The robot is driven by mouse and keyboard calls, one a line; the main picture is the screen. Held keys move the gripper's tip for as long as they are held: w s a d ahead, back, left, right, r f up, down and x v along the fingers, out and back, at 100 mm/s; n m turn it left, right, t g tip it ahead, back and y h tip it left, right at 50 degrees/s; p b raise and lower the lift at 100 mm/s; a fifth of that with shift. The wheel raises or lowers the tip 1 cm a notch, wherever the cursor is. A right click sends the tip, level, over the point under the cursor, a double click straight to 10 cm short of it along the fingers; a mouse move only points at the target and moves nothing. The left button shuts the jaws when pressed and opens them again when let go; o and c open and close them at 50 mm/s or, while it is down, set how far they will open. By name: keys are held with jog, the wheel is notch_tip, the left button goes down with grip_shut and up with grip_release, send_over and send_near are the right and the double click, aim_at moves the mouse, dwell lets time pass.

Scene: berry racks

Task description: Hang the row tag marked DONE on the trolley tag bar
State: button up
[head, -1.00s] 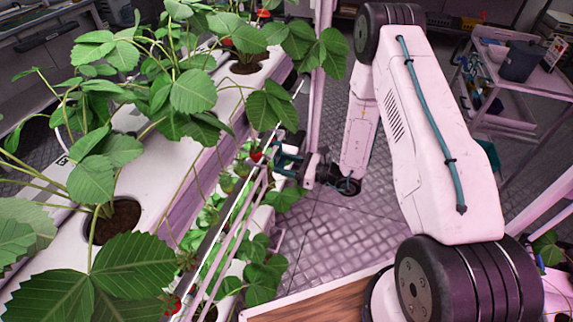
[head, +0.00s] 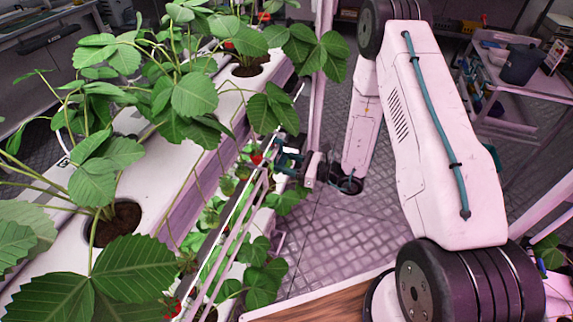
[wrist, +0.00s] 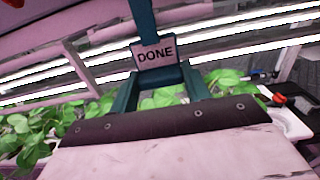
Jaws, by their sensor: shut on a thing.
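The row tag (wrist: 155,54), a small pale plate marked DONE in dark letters, is upright and readable in the wrist view. A teal strip rises from its top edge out of the frame. My gripper (wrist: 158,74) has its two teal fingers shut on the tag. In the head view my gripper (head: 288,161) is small, beside the planted gutter at mid-picture, and the tag cannot be made out there. I cannot pick out the trolley tag bar with certainty in either view.
Strawberry plants (head: 190,90) grow in a white gutter (head: 165,185) on the left, with leaves close to my gripper. A pale post (head: 322,70) stands just behind it. A shelved trolley (head: 530,85) with bins is at the back right. Open floor (head: 335,230) lies between.

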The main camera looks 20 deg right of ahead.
jog(key=shift+d, duration=0.1)
jog(key=v, duration=0.7)
dwell(0.9)
dwell(0.4)
